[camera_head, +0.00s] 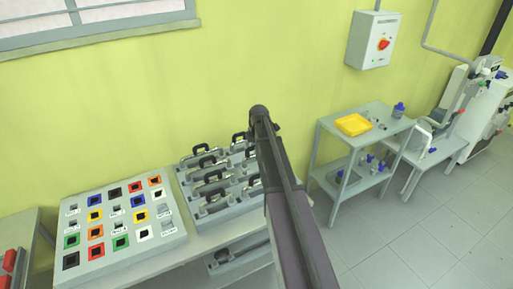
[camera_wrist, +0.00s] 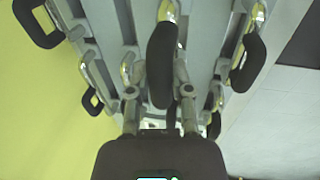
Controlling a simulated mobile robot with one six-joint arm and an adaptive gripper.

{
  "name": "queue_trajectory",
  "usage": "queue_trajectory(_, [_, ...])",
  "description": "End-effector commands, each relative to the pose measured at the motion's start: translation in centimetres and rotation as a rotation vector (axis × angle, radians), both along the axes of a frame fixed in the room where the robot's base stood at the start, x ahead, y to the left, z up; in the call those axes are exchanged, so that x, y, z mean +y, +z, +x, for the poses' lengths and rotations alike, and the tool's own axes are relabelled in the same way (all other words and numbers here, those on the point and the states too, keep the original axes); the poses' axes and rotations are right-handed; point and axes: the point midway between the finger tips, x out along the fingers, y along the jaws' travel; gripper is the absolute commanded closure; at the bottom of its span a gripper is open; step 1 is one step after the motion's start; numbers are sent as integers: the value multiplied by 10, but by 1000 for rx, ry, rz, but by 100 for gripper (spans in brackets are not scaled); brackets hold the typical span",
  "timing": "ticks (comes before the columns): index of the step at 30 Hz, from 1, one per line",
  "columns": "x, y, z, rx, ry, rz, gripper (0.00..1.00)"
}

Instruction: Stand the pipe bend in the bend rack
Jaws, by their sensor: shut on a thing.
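My gripper (camera_wrist: 159,88) shows in the wrist view, with its fingers to either side of a dark, rounded handle. It is shut on this handle, which I take to be the pipe bend (camera_wrist: 161,62); shiny metal shows at its far end. The handle looks larger and nearer than the others around it. I cannot tell whether its foot is seated in the rack or clear of it. The grey rack (camera_head: 214,215) stands on the bench in the head view, holding several shiny metal pieces with black handles. My own arm hides the gripper and the rack's right side there.
Other handled pieces crowd close on both sides of my gripper, such as one at the right (camera_wrist: 249,61). A panel of coloured square sockets (camera_head: 117,222) lies left of the rack. A shelf stand (camera_head: 371,121) with a yellow tray (camera_head: 353,125) stands right. Floor is free at the right.

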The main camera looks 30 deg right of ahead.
Motion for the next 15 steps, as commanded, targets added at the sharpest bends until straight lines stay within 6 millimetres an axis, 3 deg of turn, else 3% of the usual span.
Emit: queue_trajectory(15, [0,-24,0,0,-1,0,100])
